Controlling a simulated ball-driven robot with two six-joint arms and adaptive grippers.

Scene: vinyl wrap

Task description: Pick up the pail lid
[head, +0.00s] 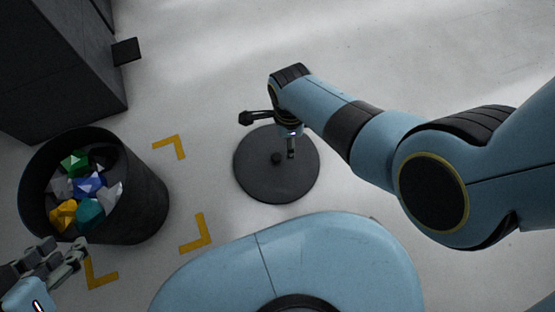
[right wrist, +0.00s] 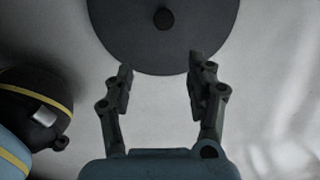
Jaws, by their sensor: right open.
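The pail lid (head: 262,180) is a dark round disc with a small knob (head: 276,158) at its middle. It lies flat on the pale floor in the head view. My right gripper (head: 291,154) is over the lid near the knob, seen from above. In the right wrist view the lid (right wrist: 125,35) is at the top, with its knob (right wrist: 163,18) centred beyond the fingertips. My right gripper (right wrist: 160,70) is open, with nothing between its fingers. My left gripper (head: 78,250) is at the lower left by the pail; its finger gap is unclear.
A dark open pail (head: 150,205) holding several coloured crumpled pieces stands at the left. Yellow corner marks (head: 200,237) lie on the floor around it. A dark cabinet (head: 60,60) is at the upper left. The floor beyond the lid is clear.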

